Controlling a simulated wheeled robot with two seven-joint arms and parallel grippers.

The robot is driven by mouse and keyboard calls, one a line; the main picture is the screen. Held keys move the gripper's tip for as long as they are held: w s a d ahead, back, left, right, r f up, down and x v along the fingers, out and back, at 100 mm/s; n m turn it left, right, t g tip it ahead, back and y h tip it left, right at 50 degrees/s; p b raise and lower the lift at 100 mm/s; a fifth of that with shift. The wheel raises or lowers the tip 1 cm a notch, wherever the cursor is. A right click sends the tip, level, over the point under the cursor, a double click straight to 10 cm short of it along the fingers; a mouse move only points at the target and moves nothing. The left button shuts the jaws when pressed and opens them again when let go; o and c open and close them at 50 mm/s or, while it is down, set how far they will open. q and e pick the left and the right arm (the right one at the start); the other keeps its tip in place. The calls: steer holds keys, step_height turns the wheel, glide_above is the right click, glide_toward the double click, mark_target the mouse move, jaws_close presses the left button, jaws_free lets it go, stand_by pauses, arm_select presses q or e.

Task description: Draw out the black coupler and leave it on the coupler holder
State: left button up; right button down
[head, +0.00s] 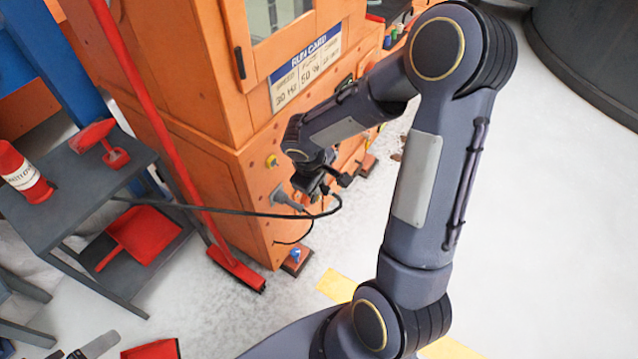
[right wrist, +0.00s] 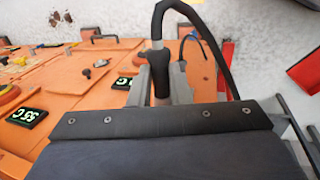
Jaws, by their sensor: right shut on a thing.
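In the right wrist view the black coupler (right wrist: 161,84) stands between the two grey fingers of my right gripper (right wrist: 162,75), which is shut on it. A thick black cable leaves its far end and loops to the right. In the head view my right gripper (head: 322,186) is low at the front of the orange machine (head: 246,165), where the coupler is mostly hidden. I cannot tell whether the coupler is still seated or free. I cannot make out the coupler holder for certain. My left gripper is not in view.
A grey plug (head: 287,200) with a cable sits on the machine's lower face, left of my gripper. A red broom (head: 236,270) leans against the machine. A grey shelf (head: 75,208) with red items stands at the left. The pale floor at the right is clear.

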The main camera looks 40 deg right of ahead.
steer(key=shift+w+a, duration=0.35)
steer(key=shift+w, duration=0.55)
steer(key=shift+w+a, duration=0.4)
steer(key=shift+w, duration=0.45)
steer(key=shift+w+a, duration=0.35)
steer(key=shift+w, duration=0.55)
steer(key=shift+b, duration=0.45)
steer(key=shift+w+a, duration=0.3)
steer(key=shift+w, duration=0.45)
steer(key=shift+w+a, duration=0.3)
steer(key=shift+w, duration=0.4)
steer(key=c, duration=1.3)
jaws_free()
steer(key=p+v, duration=0.1)
steer(key=v, duration=0.7)
steer(key=shift+p, duration=0.3)
